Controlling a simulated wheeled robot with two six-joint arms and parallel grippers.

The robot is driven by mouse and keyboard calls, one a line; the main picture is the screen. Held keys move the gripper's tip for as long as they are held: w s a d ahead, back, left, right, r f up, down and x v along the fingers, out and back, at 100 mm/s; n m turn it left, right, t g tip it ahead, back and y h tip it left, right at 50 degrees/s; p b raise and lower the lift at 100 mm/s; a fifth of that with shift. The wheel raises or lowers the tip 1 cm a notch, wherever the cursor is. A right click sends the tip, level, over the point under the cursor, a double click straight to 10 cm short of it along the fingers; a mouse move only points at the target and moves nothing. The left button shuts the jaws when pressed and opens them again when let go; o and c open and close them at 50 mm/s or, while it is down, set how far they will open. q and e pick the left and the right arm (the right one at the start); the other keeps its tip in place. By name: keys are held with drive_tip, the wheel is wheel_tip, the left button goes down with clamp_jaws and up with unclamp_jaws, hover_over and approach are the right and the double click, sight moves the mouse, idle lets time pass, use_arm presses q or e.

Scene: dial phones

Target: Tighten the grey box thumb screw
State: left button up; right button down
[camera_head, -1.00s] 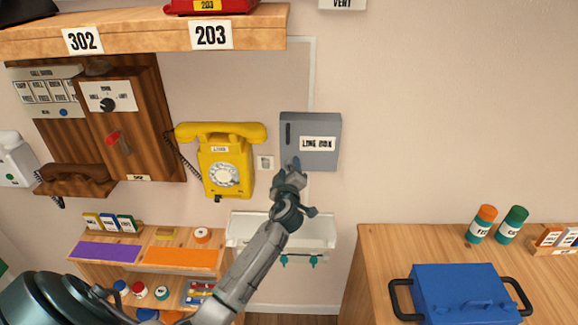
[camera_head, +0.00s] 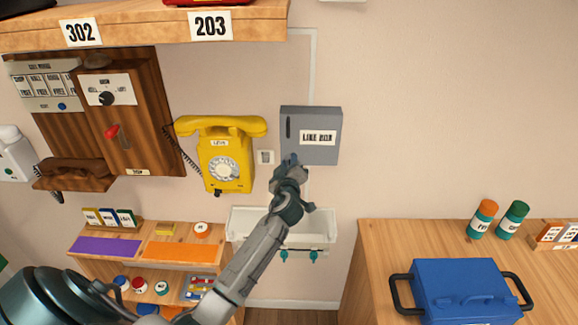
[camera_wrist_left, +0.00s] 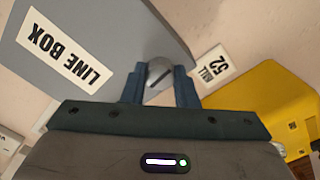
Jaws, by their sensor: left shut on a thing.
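The grey line box (camera_head: 310,119) is fixed to the wall and carries a "LINE BOX" label; it also shows in the left wrist view (camera_wrist_left: 130,20). Its thumb screw (camera_wrist_left: 159,71), a round grey head with a slot running diagonally, is at the box's lower edge. My left gripper (camera_head: 290,163) reaches up to the lower left corner of the box. In the left wrist view its two blue fingers (camera_wrist_left: 159,86) are shut on the screw, one on each side. My right gripper is in neither view.
A yellow dial phone (camera_head: 224,155) hangs left of the box, with a small wall plate (camera_head: 265,157) between them. A white tray (camera_head: 318,221) is mounted below. A blue toolbox (camera_head: 455,285) stands on the wooden counter at right. The wall right of the box is bare.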

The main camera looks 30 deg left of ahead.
use_arm(q)
drive_tip(key=m+b, duration=0.2)
drive_tip(key=m, duration=0.1)
drive_tip(key=shift+f, duration=0.15)
drive_tip(key=m+b, duration=0.1)
drive_tip(key=m, duration=0.2)
drive_tip(key=shift+m+b, duration=0.35)
drive_tip(key=shift+m, duration=0.05)
drive_tip(key=m+p, duration=0.9)
drive_tip(key=m, duration=1.9)
drive_tip(key=shift+d+m, duration=0.1)
drive_tip(key=shift+m, duration=0.2)
drive_tip(key=o, duration=1)
